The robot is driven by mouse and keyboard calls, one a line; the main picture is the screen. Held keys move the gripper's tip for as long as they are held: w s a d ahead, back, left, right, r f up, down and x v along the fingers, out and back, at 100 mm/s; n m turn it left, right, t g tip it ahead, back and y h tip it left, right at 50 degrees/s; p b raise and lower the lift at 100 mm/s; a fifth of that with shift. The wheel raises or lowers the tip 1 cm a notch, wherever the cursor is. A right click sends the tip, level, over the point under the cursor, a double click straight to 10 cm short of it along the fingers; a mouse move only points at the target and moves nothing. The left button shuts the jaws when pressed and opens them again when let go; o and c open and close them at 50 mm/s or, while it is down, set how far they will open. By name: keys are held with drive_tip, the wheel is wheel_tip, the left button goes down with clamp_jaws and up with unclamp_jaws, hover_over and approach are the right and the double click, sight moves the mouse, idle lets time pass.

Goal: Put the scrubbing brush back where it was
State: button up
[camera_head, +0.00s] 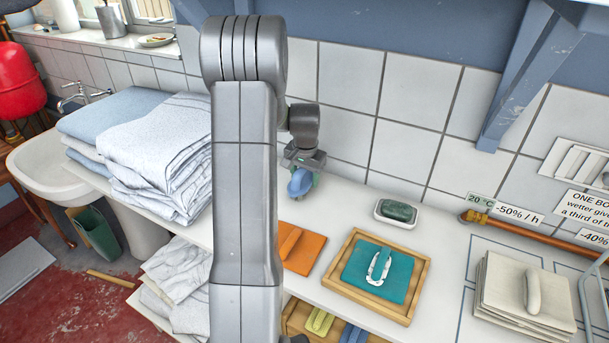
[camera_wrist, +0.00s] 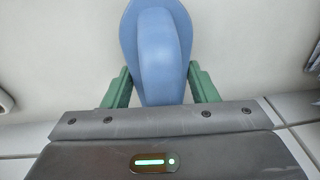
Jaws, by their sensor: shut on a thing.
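My gripper (camera_head: 303,170) is shut on a blue rounded object that I take to be the scrubbing brush (camera_head: 299,184). It hangs below the gripper, over the white counter near the tiled wall, behind the orange pad. In the wrist view the brush (camera_wrist: 155,40) sits between the two green fingers of my gripper (camera_wrist: 162,85), with its broad end away from the camera. Its bristles cannot be seen. Whether it touches the counter cannot be told. My arm hides part of the counter to the left.
An orange pad (camera_head: 301,252) and a wooden tray (camera_head: 412,293) holding a teal pad (camera_head: 357,278) lie in front. A white dish (camera_head: 379,216) with a dark green bar stands to the right. Folded cloths (camera_head: 160,145) are stacked at left. Pale cloths (camera_head: 497,300) lie at far right.

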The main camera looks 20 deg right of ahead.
drive_tip(key=shift+f, duration=0.25)
drive_tip(key=o, duration=1.3)
drive_tip(key=shift+r, duration=0.1)
drive_tip(key=r, duration=0.4)
drive_tip(key=s+r, duration=0.1)
drive_tip(key=r, duration=0.7)
drive_tip(key=shift+s+a+b, duration=0.25)
drive_tip(key=shift+s+b, duration=0.15)
